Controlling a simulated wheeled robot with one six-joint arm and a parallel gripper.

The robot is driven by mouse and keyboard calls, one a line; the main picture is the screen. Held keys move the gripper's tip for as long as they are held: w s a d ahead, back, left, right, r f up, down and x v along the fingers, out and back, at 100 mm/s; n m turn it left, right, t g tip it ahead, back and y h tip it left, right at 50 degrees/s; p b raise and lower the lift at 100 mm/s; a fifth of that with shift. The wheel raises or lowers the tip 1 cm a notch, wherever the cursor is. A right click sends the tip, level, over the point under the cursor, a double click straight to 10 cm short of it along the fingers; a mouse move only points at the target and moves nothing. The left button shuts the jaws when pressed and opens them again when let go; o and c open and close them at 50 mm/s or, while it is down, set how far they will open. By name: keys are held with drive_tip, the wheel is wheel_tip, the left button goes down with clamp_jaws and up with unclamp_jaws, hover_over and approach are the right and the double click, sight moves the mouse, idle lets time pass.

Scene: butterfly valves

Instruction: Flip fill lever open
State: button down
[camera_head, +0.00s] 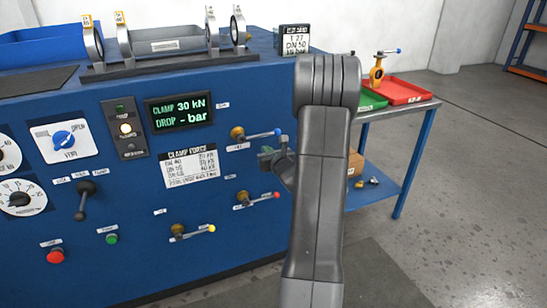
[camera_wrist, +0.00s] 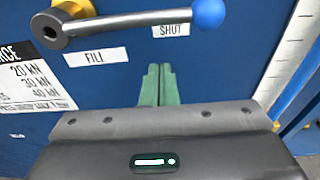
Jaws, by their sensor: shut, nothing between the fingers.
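The fill lever (camera_head: 262,134) is on the blue panel, with a brass body at its left end and a blue ball at its right end. In the wrist view the lever (camera_wrist: 130,23) runs roughly level across the top, above the FILL label, with its blue ball (camera_wrist: 208,12) beside the SHUT label (camera_wrist: 171,30). My gripper (camera_wrist: 157,80) is shut and empty, its green fingertips together, below the lever in the picture and apart from it. In the head view my gripper (camera_head: 266,158) shows just below the lever, partly hidden by my arm.
Below are a red-tipped lever (camera_head: 257,200) and a yellow-tipped lever (camera_head: 192,231). A display (camera_head: 179,110) reads CLAMP 30 kN, DROP - bar. At the right a side table holds a red tray (camera_head: 402,90) and a green tray (camera_head: 372,100).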

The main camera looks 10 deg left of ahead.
sight(259, 136)
drive_tip(key=r, duration=0.4)
drive_tip(key=shift+s+d+p, duration=0.25)
drive_tip(key=shift+s+p, duration=0.1)
drive_tip(key=shift+s, duration=0.05)
drive_tip(key=shift+d, duration=0.15)
drive_tip(key=shift+r+n+b, duration=0.25)
drive_tip(key=shift+n+b, duration=0.15)
